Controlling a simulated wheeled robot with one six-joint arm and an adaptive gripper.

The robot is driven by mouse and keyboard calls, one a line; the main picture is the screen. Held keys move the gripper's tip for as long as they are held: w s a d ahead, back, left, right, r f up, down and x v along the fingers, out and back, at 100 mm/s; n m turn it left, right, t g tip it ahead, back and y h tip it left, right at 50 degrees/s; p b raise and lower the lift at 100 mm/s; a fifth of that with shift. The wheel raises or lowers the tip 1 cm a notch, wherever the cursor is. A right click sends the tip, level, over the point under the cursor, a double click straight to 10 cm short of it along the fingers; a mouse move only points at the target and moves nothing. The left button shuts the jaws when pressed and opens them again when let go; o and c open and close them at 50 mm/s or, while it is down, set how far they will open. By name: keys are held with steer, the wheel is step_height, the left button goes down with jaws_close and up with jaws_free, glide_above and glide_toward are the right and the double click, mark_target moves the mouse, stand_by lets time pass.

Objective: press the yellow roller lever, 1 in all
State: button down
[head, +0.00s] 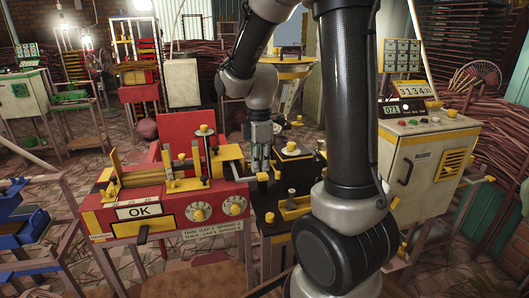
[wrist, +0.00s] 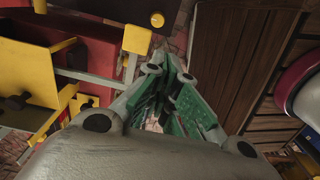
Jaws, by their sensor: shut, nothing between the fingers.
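The red machine (head: 150,198) has a grey lever arm (head: 245,179) sticking out at its right side, with a yellow end piece (head: 262,176) that looks like the roller lever. In the wrist view the grey arm (wrist: 95,80) ends in the yellow piece (wrist: 137,40), just left of my fingertips. My gripper (head: 261,165) points down over the lever's end in the head view. Its green-padded fingers (wrist: 172,58) are together and empty. I cannot tell whether they touch the yellow piece.
A dark machine (head: 292,160) with yellow parts stands close on the right. A beige control cabinet (head: 425,165) stands farther right. In the wrist view a brown slatted surface (wrist: 240,70) lies right of my fingers.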

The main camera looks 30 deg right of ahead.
steer(key=r, duration=0.1)
steer(key=s+r, duration=0.1)
steer(key=r, duration=0.1)
steer(key=s+r, duration=0.1)
steer(key=r, duration=0.1)
steer(key=shift+a+r, duration=0.15)
steer(key=shift+a, duration=0.1)
steer(key=shift+w, duration=0.1)
stand_by(0.5)
steer(key=s+r+m+t, duration=0.2)
steer(key=s+r+m, duration=0.2)
steer(key=s+m, duration=0.3)
steer(key=s+r+m+t, duration=0.2)
steer(key=s+r+m, duration=0.1)
steer(key=s+m, duration=0.4)
steer(key=shift+s+d+r+m, duration=0.35)
steer(key=shift+s+m, duration=0.05)
steer(key=shift+s, duration=0.05)
